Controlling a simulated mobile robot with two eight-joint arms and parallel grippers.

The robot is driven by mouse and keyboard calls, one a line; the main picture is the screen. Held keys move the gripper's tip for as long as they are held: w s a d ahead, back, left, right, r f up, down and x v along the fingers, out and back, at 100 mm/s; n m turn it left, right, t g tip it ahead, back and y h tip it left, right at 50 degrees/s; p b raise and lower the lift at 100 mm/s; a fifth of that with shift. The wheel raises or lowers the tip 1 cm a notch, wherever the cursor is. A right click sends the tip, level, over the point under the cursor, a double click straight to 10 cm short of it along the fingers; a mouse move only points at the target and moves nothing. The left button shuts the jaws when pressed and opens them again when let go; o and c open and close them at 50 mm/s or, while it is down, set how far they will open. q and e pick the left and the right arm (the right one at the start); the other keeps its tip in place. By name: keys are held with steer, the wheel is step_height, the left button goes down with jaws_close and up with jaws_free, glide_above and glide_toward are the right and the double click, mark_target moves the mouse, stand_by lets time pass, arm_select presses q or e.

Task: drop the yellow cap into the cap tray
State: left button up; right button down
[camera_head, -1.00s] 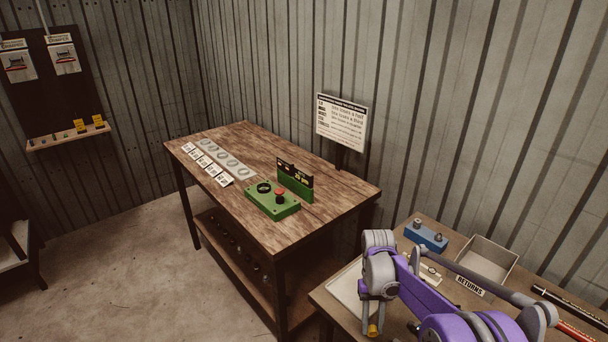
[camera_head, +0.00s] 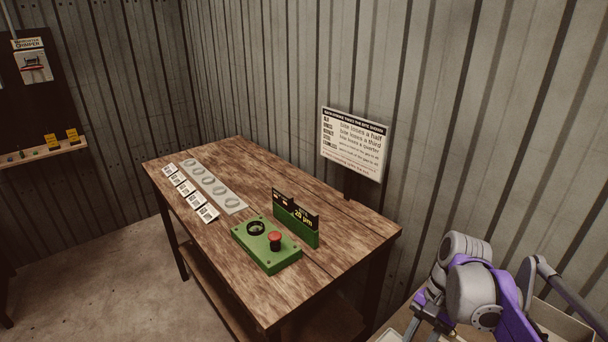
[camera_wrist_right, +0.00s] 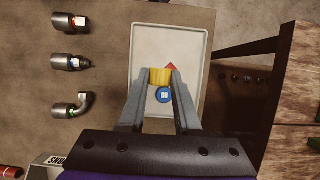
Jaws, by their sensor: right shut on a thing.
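The yellow cap (camera_wrist_right: 160,76) is gripped between the fingertips of my right gripper (camera_wrist_right: 160,79) in the right wrist view. The cap tray (camera_wrist_right: 150,42), a shallow pale tray with a raised rim, lies beneath it, and the cap shows over the tray's inside. A red cap (camera_wrist_right: 171,66) and a round blue cap (camera_wrist_right: 163,96) show in the tray, partly hidden or framed by the fingers. The height of the yellow cap above the tray is hard to tell. In the head view my right gripper is cut by the bottom edge. My left gripper is in no view.
A wooden table (camera_head: 290,300) holds a green gauge box with a red button (camera_head: 268,246), a display (camera_head: 296,218) and a ring strip (camera_head: 212,186). A sign (camera_head: 354,144) stands behind it. A gap separates the two tables.

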step_height(320, 180, down, 4)
steer(key=shift+s+f+b, duration=0.15)
steer(key=shift+b, duration=0.95)
steer(key=shift+f+b, duration=0.3)
steer(key=shift+f, duration=0.2)
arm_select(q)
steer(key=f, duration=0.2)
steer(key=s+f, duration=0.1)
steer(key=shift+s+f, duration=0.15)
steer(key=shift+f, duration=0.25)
arm_select(e)
steer(key=c, duration=0.5)
jaws_free()
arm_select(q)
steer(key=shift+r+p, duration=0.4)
arm_select(e)
steer(key=v, duration=1.1)
steer(key=shift+a, duration=0.15)
